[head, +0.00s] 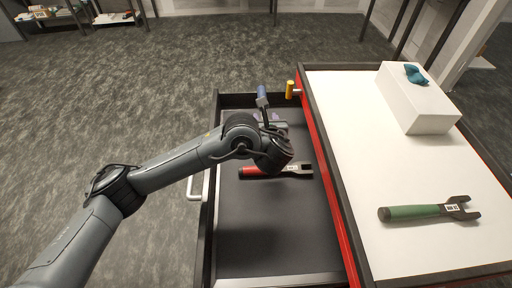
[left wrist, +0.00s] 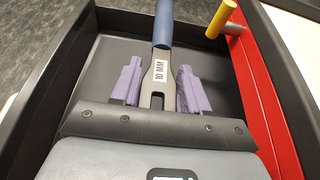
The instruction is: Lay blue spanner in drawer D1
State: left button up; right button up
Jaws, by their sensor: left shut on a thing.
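The blue spanner has a blue handle (head: 262,91) and a grey head; in the left wrist view its shank carries a "10 MM" label (left wrist: 160,71). My left gripper (head: 271,116) is over the far part of the open drawer (head: 265,235), and its purple fingers (left wrist: 160,84) are on either side of the spanner head, shut on it. The handle points to the drawer's far wall. I cannot tell whether the spanner touches the drawer floor. No D1 label is readable. My right gripper is not in view.
A red-handled spanner (head: 262,171) lies in the drawer, partly under my left arm. The near drawer floor is bare. A yellow-ended peg (head: 290,88) sticks out at the far right corner. A green spanner (head: 415,212) and white box (head: 417,100) with a teal object (head: 415,74) are on the worktop (head: 370,170).

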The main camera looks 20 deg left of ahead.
pick_arm(q)
jog(key=s+f, duration=0.1)
jog(key=s+a+f, duration=0.1)
jog(key=s, duration=0.2)
jog(key=shift+s+a+f, duration=0.3)
jog(key=shift+a+f, duration=0.05)
jog(key=shift+f, duration=0.05)
notch_tip(320, 180, down, 4)
jog(key=b, duration=0.3)
jog(key=shift+f+b, duration=0.6)
jog(key=shift+f, duration=0.05)
jog(key=o, duration=1.2)
